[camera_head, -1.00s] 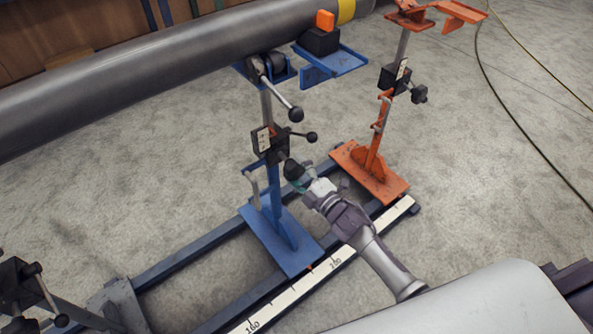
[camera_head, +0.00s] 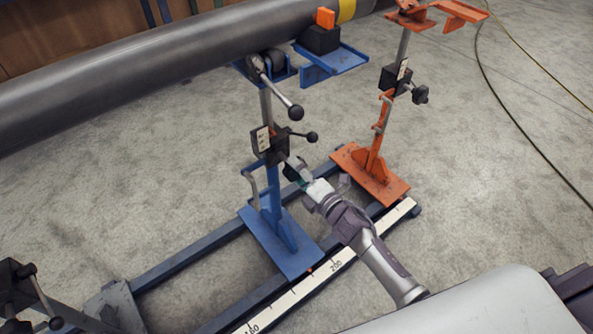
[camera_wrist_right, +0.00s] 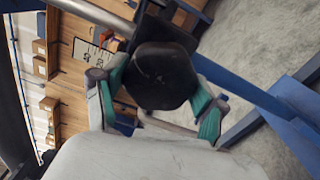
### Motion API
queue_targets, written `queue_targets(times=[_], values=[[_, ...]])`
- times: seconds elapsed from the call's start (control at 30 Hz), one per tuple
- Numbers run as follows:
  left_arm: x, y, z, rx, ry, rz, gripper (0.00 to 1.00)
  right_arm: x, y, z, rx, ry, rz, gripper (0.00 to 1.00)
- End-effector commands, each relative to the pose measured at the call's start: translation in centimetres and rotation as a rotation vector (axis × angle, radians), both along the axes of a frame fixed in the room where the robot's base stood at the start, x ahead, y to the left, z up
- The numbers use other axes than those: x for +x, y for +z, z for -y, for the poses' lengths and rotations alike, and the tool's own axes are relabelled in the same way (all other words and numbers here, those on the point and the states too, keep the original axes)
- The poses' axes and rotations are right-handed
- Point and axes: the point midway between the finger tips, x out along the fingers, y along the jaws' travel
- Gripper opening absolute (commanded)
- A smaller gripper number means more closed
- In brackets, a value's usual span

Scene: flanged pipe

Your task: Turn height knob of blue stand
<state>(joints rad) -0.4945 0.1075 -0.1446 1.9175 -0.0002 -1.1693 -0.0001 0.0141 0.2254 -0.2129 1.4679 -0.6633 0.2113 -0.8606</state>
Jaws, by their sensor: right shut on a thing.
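The blue stand (camera_head: 271,195) stands upright on the rail, under the grey pipe (camera_head: 150,70). Its black height knob (camera_head: 291,172) sticks out toward my right gripper (camera_head: 299,177), low beside the black clamp block (camera_head: 268,146). In the right wrist view the black knob (camera_wrist_right: 160,76) sits between the green-padded fingers of my right gripper (camera_wrist_right: 163,98), which are shut on it. The fingers hide parts of the knob's sides. My left gripper is not in view.
An orange stand (camera_head: 376,160) stands behind and right of the blue one. Two black-ended lever handles (camera_head: 295,112) stick out above the gripper. A marked scale (camera_head: 300,290) runs along the rail. Another black fitting with handles (camera_head: 15,280) is at lower left. Open concrete floor lies right.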

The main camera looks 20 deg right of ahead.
Motion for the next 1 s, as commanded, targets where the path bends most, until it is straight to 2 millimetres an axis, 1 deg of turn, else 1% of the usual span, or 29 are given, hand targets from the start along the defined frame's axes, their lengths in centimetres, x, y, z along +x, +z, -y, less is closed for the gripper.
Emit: queue_targets(times=[0.27,0.3,0.37,0.4,0.43,0.77,0.87,1.0], values=[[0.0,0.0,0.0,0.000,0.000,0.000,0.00,-0.1,-0.2,-0.1,0.000,0.001,-0.003,0.36],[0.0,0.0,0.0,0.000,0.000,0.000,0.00,-0.1,-0.2,-0.1,0.000,0.001,-0.003,0.78],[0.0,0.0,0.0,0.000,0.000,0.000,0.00,-0.1,-0.2,-0.1,0.001,0.001,-0.004,0.88],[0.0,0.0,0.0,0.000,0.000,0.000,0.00,-0.1,-0.2,-0.1,0.001,0.000,-0.004,0.94],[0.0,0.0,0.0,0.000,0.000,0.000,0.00,-0.1,-0.2,-0.1,0.001,0.000,-0.004,0.96],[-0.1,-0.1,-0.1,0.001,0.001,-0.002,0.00,-0.1,-0.1,0.0,0.002,0.000,-0.002,0.96],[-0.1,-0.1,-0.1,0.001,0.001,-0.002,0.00,-0.8,-0.2,0.3,0.001,0.000,-0.003,0.96],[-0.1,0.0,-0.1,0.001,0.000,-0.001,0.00,-3.1,-0.2,1.1,0.000,0.000,-0.005,0.96]])
